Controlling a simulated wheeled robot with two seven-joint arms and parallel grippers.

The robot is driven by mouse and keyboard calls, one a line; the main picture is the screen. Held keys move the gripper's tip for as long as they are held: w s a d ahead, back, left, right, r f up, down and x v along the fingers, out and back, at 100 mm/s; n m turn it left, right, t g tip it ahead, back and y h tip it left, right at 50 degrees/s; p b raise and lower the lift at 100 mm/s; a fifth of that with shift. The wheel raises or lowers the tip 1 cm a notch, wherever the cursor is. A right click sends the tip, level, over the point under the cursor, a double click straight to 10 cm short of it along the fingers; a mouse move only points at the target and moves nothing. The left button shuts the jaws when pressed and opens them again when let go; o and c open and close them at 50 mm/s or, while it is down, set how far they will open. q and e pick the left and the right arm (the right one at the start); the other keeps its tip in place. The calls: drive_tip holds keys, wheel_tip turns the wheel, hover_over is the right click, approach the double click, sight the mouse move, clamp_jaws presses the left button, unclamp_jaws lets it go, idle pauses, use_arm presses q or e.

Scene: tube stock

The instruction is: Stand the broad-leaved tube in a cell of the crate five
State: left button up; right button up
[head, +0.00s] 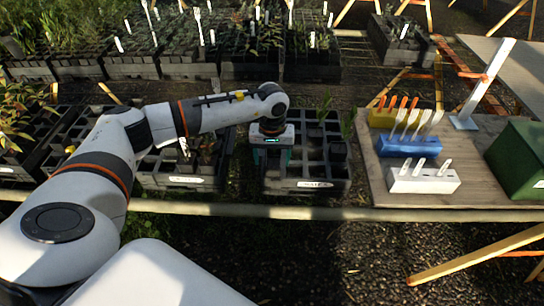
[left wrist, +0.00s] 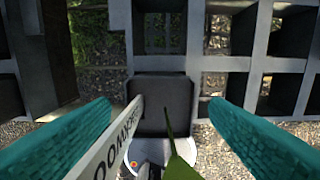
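My left gripper (head: 272,157) points down over the left part of a black celled crate (head: 300,186) in the head view. In the left wrist view its two teal fingers (left wrist: 160,108) stand apart. Between them is a dark square tube (left wrist: 150,92) with a green leaf (left wrist: 180,165) and a white lettered label (left wrist: 118,140) rising towards the camera. Gaps show between the fingers and the tube. I cannot tell how deep the tube sits or whether it is in a cell. The crate's front label (head: 314,184) is too small to read. My right gripper is not in view.
Another crate (head: 172,184) with plants stands to the left. A leafy plant (head: 348,124) stands at the crate's right side. On the board to the right are a blue block (head: 408,146) and a white block (head: 422,181) with labels, and a green box (head: 518,160). Planted crates line the back.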

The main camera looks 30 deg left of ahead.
use_arm(q)
wheel_tip(320, 180, up, 12)
drive_tip(key=b, duration=0.2)
idle(0.5)
idle(0.4)
